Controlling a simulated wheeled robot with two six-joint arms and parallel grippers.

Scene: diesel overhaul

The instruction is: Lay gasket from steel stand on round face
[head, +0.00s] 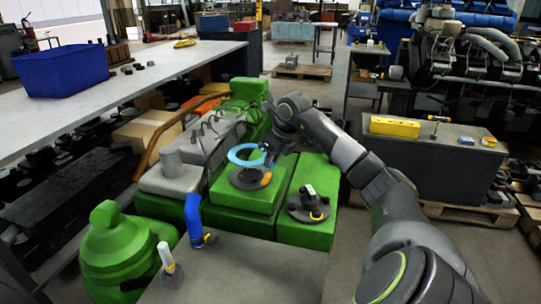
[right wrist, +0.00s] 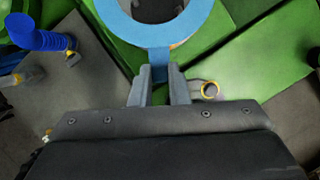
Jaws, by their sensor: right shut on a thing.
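The gasket is a flat blue ring (head: 232,156), tilted slightly in the head view. It also shows at the top of the right wrist view (right wrist: 128,28), partly cut off by the frame. The round face, a dark grey disc (head: 246,181), lies on a green block just below the ring in the head view. The ring appears above it and apart from it. I cannot tell which thing is the steel stand. My left gripper is not in view.
A small dark fitting with an upright post (head: 309,206) sits on the green block to the right. A blue pipe (head: 193,217) stands at left front. A grey tabletop (head: 236,274) lies in front. Grey engine parts (head: 172,178) stand to the left.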

